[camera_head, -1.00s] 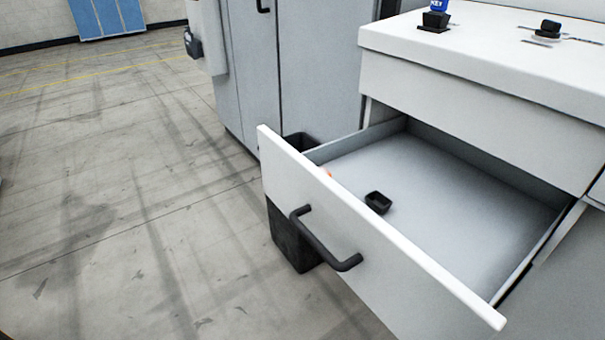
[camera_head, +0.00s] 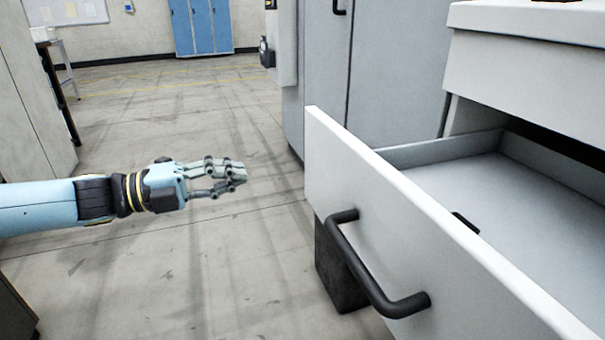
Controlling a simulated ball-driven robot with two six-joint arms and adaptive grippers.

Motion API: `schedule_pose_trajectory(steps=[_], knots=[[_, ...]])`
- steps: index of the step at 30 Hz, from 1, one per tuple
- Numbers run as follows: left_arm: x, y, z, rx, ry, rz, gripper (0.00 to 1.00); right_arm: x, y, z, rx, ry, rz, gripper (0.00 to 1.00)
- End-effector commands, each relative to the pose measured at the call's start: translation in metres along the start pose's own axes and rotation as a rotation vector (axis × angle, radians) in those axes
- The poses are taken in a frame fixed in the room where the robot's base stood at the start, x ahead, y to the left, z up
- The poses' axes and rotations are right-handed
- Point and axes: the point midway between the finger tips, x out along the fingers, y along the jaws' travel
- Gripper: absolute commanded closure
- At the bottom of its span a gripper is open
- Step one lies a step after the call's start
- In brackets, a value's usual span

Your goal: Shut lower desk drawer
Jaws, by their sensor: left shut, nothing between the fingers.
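The lower desk drawer (camera_head: 425,235) stands pulled well out of the white desk (camera_head: 525,90) at the right. Its white front carries a black bar handle (camera_head: 372,280). The grey drawer floor (camera_head: 510,195) shows behind the front, with part of a small dark object at the front's top edge. My left gripper (camera_head: 243,174) reaches in from the left above the floor. It is shut and empty, pointing right, and looks apart from the drawer front. My right gripper is not in view.
Tall grey cabinets (camera_head: 375,70) stand behind the drawer. A dark bin (camera_head: 338,270) sits on the floor below the drawer front. Blue lockers (camera_head: 201,27) stand at the back wall. The concrete floor between is clear.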

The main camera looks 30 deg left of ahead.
Motion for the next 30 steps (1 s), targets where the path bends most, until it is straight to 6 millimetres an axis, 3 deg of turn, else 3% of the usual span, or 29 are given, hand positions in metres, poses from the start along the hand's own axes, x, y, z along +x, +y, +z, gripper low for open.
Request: schedule_pose_trajectory(steps=[7,15,21,30], knots=[[0.055,0.008,0.000,-0.001,-0.001,-0.003,1.00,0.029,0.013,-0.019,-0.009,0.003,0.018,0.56],[0.098,0.003,0.001,-0.001,-0.004,-0.004,1.00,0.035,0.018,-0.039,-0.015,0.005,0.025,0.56],[0.114,0.001,0.001,-0.002,-0.002,-0.002,1.00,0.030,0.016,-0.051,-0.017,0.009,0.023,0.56],[0.117,0.001,0.001,-0.002,-0.002,0.000,1.00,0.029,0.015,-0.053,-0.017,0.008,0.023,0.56]])
